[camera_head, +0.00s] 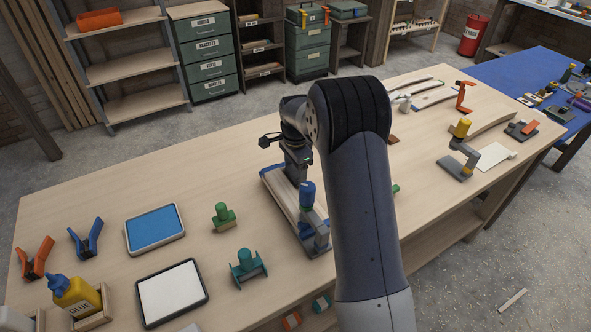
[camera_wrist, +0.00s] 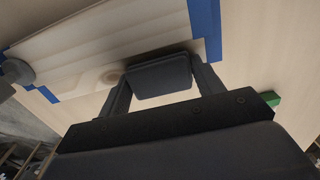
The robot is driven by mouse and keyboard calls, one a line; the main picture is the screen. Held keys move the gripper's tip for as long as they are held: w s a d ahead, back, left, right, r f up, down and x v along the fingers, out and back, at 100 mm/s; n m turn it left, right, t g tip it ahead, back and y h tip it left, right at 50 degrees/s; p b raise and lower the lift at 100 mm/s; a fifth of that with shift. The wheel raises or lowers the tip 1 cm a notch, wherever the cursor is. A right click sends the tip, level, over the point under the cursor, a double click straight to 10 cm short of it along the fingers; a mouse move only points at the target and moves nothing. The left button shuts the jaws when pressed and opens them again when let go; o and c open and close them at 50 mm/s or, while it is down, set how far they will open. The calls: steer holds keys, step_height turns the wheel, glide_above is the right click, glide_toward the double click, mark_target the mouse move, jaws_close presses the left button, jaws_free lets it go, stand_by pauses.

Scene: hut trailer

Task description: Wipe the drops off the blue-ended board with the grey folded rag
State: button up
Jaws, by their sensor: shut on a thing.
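My gripper (camera_head: 297,176) is low over the board. In the wrist view my gripper (camera_wrist: 160,76) is shut on the dark grey folded rag (camera_wrist: 158,78), which is at the board's surface near one edge; I cannot tell whether it touches. A pale brown round spot (camera_wrist: 112,76) shows beside the rag; whether it is a drop or a knot is unclear. No drops can be made out clearly.
A blue-topped grey clamp (camera_head: 312,225) stands at the board's near end. The bench (camera_head: 120,185) is clear at back left.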

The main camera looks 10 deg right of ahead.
steer(key=shift+r+p, duration=2.15)
steer(key=shift+r, duration=1.25)
steer(key=shift+r, duration=0.1)
